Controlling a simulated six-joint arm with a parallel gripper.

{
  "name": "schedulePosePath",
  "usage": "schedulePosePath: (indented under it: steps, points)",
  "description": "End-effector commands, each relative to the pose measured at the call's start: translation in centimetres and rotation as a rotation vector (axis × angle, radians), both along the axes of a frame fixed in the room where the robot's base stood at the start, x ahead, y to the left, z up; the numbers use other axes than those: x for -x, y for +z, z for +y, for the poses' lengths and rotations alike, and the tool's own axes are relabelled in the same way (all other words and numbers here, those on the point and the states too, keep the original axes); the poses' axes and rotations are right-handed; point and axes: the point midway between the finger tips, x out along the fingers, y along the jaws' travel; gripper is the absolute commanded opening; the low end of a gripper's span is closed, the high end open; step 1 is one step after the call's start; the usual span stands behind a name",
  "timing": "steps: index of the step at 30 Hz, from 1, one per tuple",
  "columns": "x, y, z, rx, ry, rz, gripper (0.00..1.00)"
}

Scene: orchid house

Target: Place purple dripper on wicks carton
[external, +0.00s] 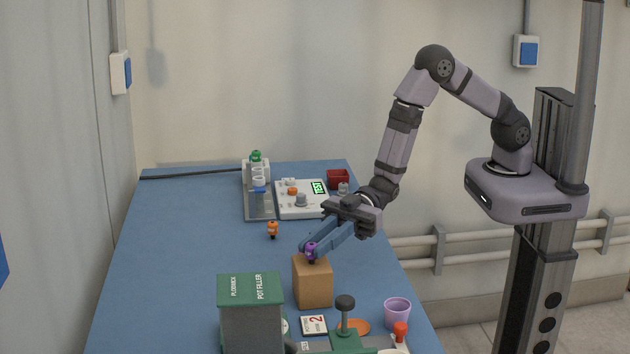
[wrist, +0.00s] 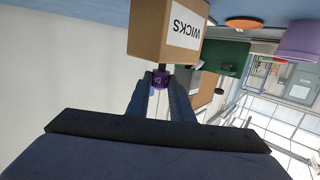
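The purple dripper (external: 311,250) is between the fingertips of my gripper (external: 314,246), upright, at the top of the brown wicks carton (external: 313,284). In the wrist view the dripper (wrist: 161,79) sits between the two blue fingers, which close in on both its sides. The carton (wrist: 160,30) with its white WICKS label appears upside down there, right by the dripper's lower end. The dripper's dark tip is at or just over the carton's top face; I cannot tell whether it touches.
A green-lidded pot filler box (external: 250,300) stands left of the carton. An orange dripper (external: 272,230) stands behind it. A purple cup (external: 397,312), an orange saucer (external: 358,327) and a number 2 card (external: 314,325) are in front. A rack (external: 259,200) and tester (external: 300,205) are farther back.

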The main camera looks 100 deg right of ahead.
Motion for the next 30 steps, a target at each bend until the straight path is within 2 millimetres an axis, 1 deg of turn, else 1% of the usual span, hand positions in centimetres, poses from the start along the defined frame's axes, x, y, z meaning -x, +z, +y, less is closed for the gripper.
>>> schedulePosePath:
  steps: [1, 2, 10, 16, 20, 23, 30]
  points:
    - [0.0, 0.0, 0.0, 0.000, 0.000, 0.000, 0.32]
    - [0.0, 0.0, 0.0, 0.000, 0.000, 0.000, 0.38]
    - [0.0, 0.0, 0.0, 0.001, 0.000, 0.001, 0.38]
    - [0.1, 0.4, -0.1, 0.001, -0.001, 0.001, 0.38]
    - [0.9, 0.4, -1.1, 0.000, -0.002, -0.001, 0.38]
    - [1.9, 0.6, -2.1, 0.001, -0.003, 0.000, 0.38]
    - [4.9, 1.2, -5.1, 0.000, -0.004, 0.000, 0.38]
